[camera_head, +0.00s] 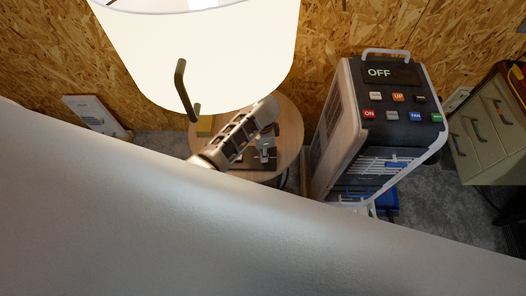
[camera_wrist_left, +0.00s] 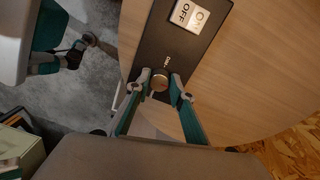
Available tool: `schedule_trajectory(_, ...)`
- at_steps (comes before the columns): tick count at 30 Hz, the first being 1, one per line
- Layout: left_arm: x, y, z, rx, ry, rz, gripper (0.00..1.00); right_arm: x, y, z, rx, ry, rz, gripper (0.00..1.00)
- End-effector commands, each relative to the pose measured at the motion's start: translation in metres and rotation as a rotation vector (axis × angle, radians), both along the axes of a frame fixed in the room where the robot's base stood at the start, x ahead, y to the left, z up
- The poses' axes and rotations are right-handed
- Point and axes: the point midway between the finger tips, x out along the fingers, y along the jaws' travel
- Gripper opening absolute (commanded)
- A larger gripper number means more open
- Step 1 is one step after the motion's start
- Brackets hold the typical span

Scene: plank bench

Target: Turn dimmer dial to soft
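The dimmer dial (camera_wrist_left: 160,83) is a round bronze knob on a dark panel (camera_wrist_left: 150,47), with small lettering beside it too small to read. My left gripper (camera_wrist_left: 160,86) has one teal-and-grey finger on each side of the dial, and its tips appear to touch it. An ON/OFF switch (camera_wrist_left: 190,14) sits on the same panel. In the head view the panel (camera_head: 241,163) lies on a round wooden table, and my left gripper is not clear there. My right gripper (camera_wrist_left: 80,48) is small and dark beyond the table edge; its fingers are unclear.
A large white lampshade (camera_head: 210,50) hangs over the table (camera_head: 290,125). A portable appliance with an OFF display (camera_head: 379,73) stands right of the table. A drawer cabinet (camera_head: 490,135) is at far right. A particle-board wall (camera_head: 330,25) closes the back.

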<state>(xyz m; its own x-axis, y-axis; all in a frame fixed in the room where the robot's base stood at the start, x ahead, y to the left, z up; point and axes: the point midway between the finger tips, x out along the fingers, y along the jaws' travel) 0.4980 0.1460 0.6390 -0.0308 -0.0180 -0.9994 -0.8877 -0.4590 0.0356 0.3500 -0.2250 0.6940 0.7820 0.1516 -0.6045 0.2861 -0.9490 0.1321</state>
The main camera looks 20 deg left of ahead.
Motion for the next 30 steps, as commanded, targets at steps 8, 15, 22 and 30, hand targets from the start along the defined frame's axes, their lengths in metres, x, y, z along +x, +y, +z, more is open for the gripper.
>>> schedule_trajectory(8, 0.0, -0.001, 0.0, -0.001, 0.0, 0.0, 0.38, 0.0, 0.002, 0.0, 0.007, 0.0, -0.005, 0.25)
schedule_trajectory(15, 0.001, -0.001, 0.009, -0.002, -0.001, 0.0, 0.38, -0.001, 0.002, -0.001, 0.007, 0.003, -0.007, 0.25)
schedule_trajectory(22, 0.002, -0.002, 0.045, -0.003, -0.003, -0.001, 0.38, 0.0, 0.002, 0.0, 0.006, 0.001, -0.006, 0.25)
schedule_trajectory(30, 0.003, 0.0, 0.073, -0.003, -0.001, 0.001, 0.38, 0.0, 0.002, 0.0, 0.005, 0.0, -0.005, 0.25)
